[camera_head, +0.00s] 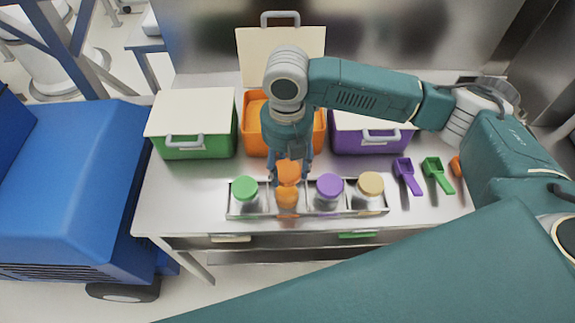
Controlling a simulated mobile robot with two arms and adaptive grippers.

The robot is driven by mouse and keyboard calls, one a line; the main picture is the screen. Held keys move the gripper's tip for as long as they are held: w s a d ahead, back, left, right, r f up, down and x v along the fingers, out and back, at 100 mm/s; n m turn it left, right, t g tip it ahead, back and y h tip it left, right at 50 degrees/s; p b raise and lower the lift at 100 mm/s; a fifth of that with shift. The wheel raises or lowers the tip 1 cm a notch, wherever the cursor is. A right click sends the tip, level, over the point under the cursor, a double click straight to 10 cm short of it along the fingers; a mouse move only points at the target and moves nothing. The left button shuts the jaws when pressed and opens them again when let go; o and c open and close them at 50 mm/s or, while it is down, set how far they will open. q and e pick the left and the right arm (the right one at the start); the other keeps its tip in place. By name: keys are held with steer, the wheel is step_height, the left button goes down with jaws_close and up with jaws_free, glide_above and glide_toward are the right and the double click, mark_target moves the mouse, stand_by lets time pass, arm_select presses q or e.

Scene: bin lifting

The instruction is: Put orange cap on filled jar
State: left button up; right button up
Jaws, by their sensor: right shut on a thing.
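The orange cap (289,169) is held between the fingers of my right gripper (291,172), which is shut on it. The cap is right above the jar with orange contents (287,197) in the metal rack (264,210). I cannot tell whether the cap touches the jar's rim. The gripper points down, and its fingers hide part of the cap's sides. A green-capped jar (245,188) stands to the left in the rack. A purple-capped jar (329,187) and a tan-capped jar (370,184) stand to the right. My left gripper is not in view.
An open orange bin (254,140) stands behind the gripper, between a closed green bin (200,148) and a closed purple bin (369,141). A purple scoop (408,177) and a green scoop (438,174) lie at the right. The table (175,205) is clear at the left.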

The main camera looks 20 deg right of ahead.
step_height(320, 180, down, 3)
steer(key=b, duration=0.3)
steer(key=shift+f, duration=0.9)
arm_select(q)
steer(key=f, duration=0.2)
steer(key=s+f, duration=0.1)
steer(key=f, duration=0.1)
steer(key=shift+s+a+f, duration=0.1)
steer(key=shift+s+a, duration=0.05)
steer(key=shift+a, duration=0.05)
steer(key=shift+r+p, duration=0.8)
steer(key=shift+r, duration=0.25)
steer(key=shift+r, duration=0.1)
arm_select(e)
steer(key=shift+f, duration=0.55)
arm_select(q)
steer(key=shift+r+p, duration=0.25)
steer(key=shift+p, duration=0.15)
arm_select(e)
steer(key=shift+f, duration=0.3)
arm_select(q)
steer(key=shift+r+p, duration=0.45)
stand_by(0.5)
